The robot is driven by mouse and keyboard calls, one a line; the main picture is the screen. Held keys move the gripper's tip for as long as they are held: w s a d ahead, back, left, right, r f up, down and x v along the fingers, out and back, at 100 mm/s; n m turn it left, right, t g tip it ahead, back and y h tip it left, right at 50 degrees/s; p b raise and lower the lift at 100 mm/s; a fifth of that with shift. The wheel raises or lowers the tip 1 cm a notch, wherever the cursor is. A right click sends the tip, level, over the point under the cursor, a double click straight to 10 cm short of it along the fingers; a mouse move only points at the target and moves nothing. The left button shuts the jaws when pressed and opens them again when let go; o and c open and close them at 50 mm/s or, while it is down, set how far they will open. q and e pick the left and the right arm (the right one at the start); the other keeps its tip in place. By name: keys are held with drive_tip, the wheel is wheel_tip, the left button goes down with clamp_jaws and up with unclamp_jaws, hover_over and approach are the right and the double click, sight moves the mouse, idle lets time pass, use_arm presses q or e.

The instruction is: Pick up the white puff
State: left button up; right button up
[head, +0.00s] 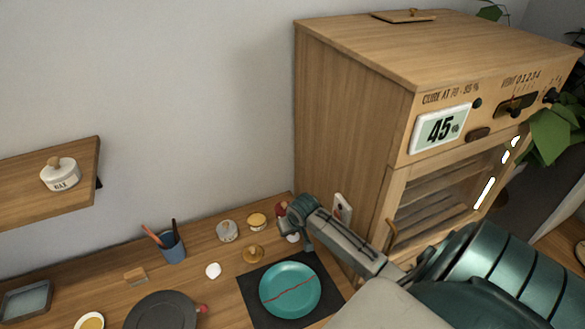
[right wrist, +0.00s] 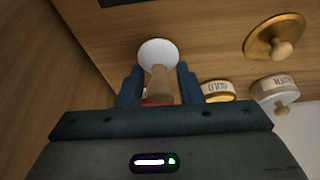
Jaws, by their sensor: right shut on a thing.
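The white puff (right wrist: 158,52) shows in the right wrist view as a round white pad on a tan handle. My right gripper (right wrist: 160,82) is shut on the handle, with a finger on each side. In the head view the puff (head: 293,238) is a small white patch under my right gripper (head: 297,230), mostly hidden by it. I cannot tell whether the pad touches the table. My left gripper is not in view.
A teal plate (head: 290,290) with a red seam lies on a dark mat (head: 254,300) just in front. A wooden cabinet (head: 345,130) stands close on the right. Small jars (head: 227,231), a brass lid (head: 253,253), a white lump (head: 213,270) and a pen cup (head: 172,247) stand left.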

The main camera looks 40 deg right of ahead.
drive_tip(key=shift+v, duration=1.15)
drive_tip(key=s+a, duration=0.1)
drive_tip(key=s, duration=0.4)
drive_tip(key=s+a+r, duration=0.1)
drive_tip(key=s+a, duration=0.1)
drive_tip(key=s, duration=0.2)
drive_tip(key=s+a, duration=0.1)
drive_tip(key=s, duration=0.4)
drive_tip(key=shift+s+a+r, duration=0.25)
drive_tip(key=shift+s+a, duration=0.05)
drive_tip(key=o, duration=0.4)
drive_tip(key=shift+c, duration=0.2)
drive_tip(key=c, duration=0.3)
